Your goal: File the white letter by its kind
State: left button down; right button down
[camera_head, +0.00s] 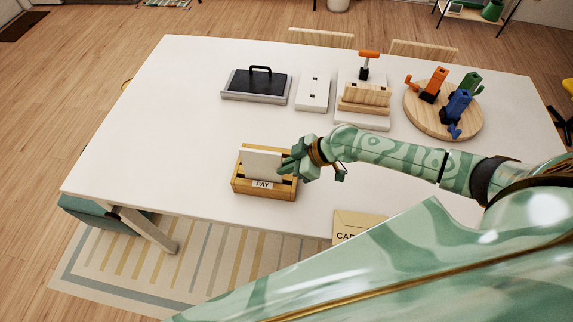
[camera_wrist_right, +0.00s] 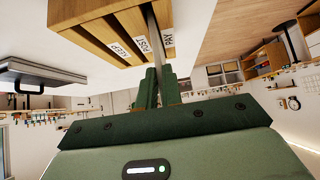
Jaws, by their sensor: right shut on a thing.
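The white letter (camera_head: 260,163) stands upright at the wooden sorter (camera_head: 236,182), its lower edge hidden behind the front wall marked PAY. My right gripper (camera_head: 290,164) is shut on the letter's right end. In the right wrist view, the gripper (camera_wrist_right: 156,85) grips the letter (camera_wrist_right: 154,45), seen edge-on, between the POST and PAY labels of the sorter (camera_wrist_right: 75,10). A third label there looks like KEEP. I cannot tell whether the letter touches the slot floor. My left gripper is not in view.
A tan envelope (camera_head: 350,219) lies at the front edge, partly covered by my arm. A dark-topped tray (camera_head: 238,82), a white block (camera_head: 313,93), a wooden stand (camera_head: 365,100) and a round board (camera_head: 415,112) with coloured pieces stand farther back. The table's left is clear.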

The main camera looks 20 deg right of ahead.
jog(key=shift+f, duration=0.25)
jog(key=c, duration=1.5)
grip_release()
jog(key=b+v, duration=0.1)
jog(key=v, duration=1.5)
jog(key=shift+d+r, duration=0.1)
jog(key=shift+s, duration=0.1)
